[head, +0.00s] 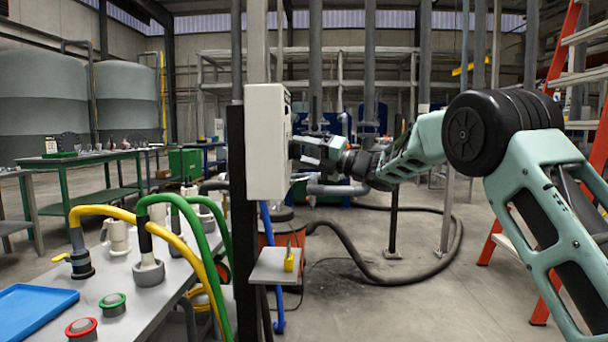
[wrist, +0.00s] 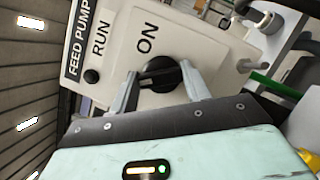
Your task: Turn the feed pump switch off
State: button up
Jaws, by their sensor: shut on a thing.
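The feed pump switch is a round black knob (wrist: 165,77) on a pale control box. The wrist view shows the box's face (wrist: 215,50) with the labels "FEED PUMP", "RUN" and "ON". "ON" is printed just above the knob in the picture; no "OFF" label is visible. My gripper (wrist: 158,73) is shut on the knob, one finger on each side. In the head view the white box (head: 266,140) is seen mostly from its side, and my gripper (head: 298,152) reaches its face from the right. The knob is hidden there.
The box is on a dark post (head: 237,220). A small grey shelf (head: 275,268) with a yellow item is below it. A bench with yellow and green hoses (head: 205,240) and a blue tray (head: 35,308) stands left. An orange ladder (head: 562,50) is at right.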

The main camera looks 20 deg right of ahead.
jog(key=n+b, duration=0.1)
jog(key=b, duration=0.1)
jog(key=n+y+b, duration=0.1)
jog(key=shift+f+g+b, duration=0.3)
jog(key=shift+b, duration=0.05)
jog(key=shift+r+n, duration=0.1)
jog(key=shift+n, duration=0.3)
jog(key=shift+c, duration=0.2)
jog(key=shift+o, duration=0.2)
jog(key=o, duration=1)
jog(key=shift+r, duration=0.1)
jog(key=shift+c, duration=0.2)
jog(key=v, duration=1.7)
jog(key=shift+d, duration=0.2)
